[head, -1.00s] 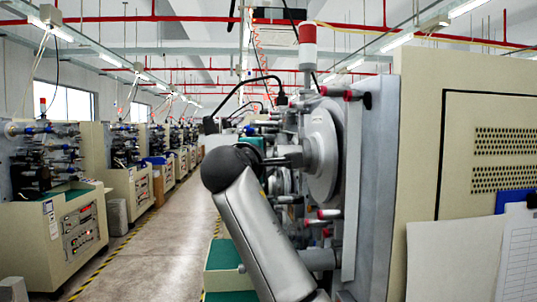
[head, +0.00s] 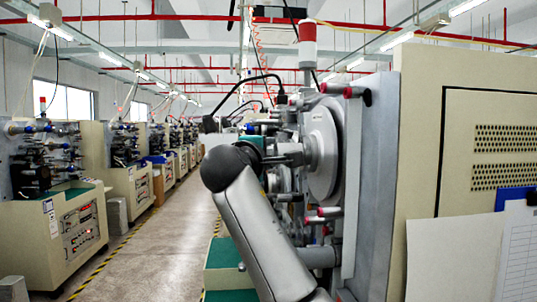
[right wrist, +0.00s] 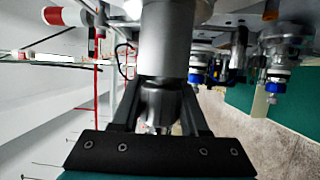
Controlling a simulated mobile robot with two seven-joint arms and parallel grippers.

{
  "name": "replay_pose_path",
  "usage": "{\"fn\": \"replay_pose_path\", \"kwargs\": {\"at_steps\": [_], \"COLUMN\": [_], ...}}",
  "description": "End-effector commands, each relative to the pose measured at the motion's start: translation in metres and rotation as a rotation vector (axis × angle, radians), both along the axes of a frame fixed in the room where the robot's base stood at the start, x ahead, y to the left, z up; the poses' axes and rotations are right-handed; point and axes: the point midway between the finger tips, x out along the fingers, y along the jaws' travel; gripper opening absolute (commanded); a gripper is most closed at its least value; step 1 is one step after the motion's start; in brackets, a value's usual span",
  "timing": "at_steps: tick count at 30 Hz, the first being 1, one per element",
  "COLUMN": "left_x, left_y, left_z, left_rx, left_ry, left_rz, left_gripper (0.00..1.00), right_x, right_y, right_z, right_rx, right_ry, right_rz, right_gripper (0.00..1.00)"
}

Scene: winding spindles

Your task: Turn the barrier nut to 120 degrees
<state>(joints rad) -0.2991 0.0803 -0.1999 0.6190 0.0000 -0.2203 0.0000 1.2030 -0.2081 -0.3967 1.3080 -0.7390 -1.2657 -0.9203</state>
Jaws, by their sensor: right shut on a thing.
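The barrier nut (right wrist: 165,100) is a dark grey collar at the end of a thick silver spindle (right wrist: 167,40) in the right wrist view. My right gripper (right wrist: 160,110) has one finger on each side of the nut and is shut on it. In the head view the right gripper (head: 277,160) points right, at the hub of a large grey disc (head: 322,150) on the machine's face. There the nut is mostly hidden by the fingers, and its angle cannot be read. My left gripper is in neither view.
Rods with red tips (head: 355,92) stick out from the machine's face above and below the disc. A cream cabinet (head: 455,75) stands at the right. A clear aisle (head: 155,240) runs at the left beside a row of similar machines (head: 70,225).

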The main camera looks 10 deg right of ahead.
Motion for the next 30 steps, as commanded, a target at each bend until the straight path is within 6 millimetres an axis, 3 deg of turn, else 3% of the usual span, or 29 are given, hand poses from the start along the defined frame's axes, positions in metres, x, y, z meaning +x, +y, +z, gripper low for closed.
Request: {"fn": "replay_pose_path", "kwargs": {"at_steps": [21, 30], "left_x": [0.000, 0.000], "left_y": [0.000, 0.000], "left_z": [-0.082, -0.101], "left_rx": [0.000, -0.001], "left_ry": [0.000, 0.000], "left_rz": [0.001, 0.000], "left_gripper": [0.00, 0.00], "right_x": [-0.003, -0.005], "right_y": [0.000, 0.000], "right_z": [0.007, 0.013], "right_rx": [-0.004, -0.002], "right_ry": [-0.454, -0.576], "right_rz": [0.000, 0.000], "right_gripper": [0.00, 0.00]}}
